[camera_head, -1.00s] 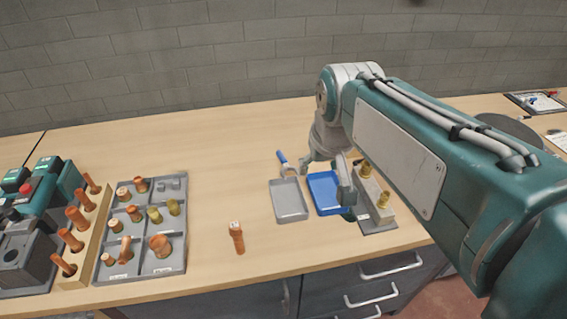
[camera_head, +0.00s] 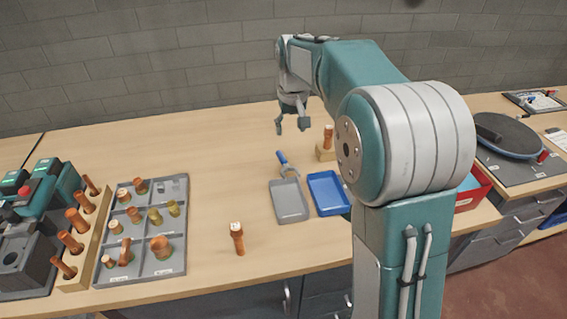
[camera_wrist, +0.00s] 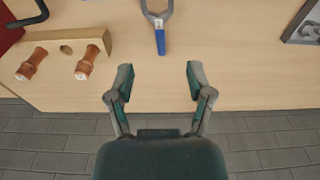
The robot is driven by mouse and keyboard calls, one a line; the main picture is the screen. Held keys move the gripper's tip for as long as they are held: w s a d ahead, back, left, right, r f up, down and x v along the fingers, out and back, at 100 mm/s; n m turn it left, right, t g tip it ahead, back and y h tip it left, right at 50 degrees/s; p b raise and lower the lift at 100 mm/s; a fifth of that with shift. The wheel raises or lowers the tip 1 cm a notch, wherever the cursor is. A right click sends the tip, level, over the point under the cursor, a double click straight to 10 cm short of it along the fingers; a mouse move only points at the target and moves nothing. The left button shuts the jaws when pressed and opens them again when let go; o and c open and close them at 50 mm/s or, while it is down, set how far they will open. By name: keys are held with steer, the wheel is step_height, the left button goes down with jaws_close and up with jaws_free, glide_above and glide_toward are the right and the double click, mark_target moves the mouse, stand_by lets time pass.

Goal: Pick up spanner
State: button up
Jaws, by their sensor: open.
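The spanner (camera_head: 282,158) has a blue handle and a grey open-ended head. It lies on the wooden bench (camera_head: 225,150), just behind the grey tray (camera_head: 289,201). In the wrist view the spanner (camera_wrist: 160,38) is at the top centre, its handle end pointing toward the gap between my fingers. My gripper (camera_head: 291,124) is open and empty above the bench, farther toward the wall than the spanner. In the wrist view my gripper's two fingers (camera_wrist: 158,80) are spread apart and do not touch the spanner.
A blue tray (camera_head: 327,194) sits beside the grey one. A wooden block (camera_wrist: 92,47) with copper fittings is near the spanner. A copper fitting (camera_head: 237,239) stands near the front edge. A compartment tray (camera_head: 176,262) is at left. The brick wall (camera_head: 200,60) is close behind.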

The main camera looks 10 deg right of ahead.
steer(key=g, duration=0.1)
glide_toward(284, 160)
steer(key=shift+w, duration=0.25)
step_height(284, 160, down, 11)
steer(key=shift+s, duration=0.15)
steer(key=shift+c, duration=0.4)
jaws_close()
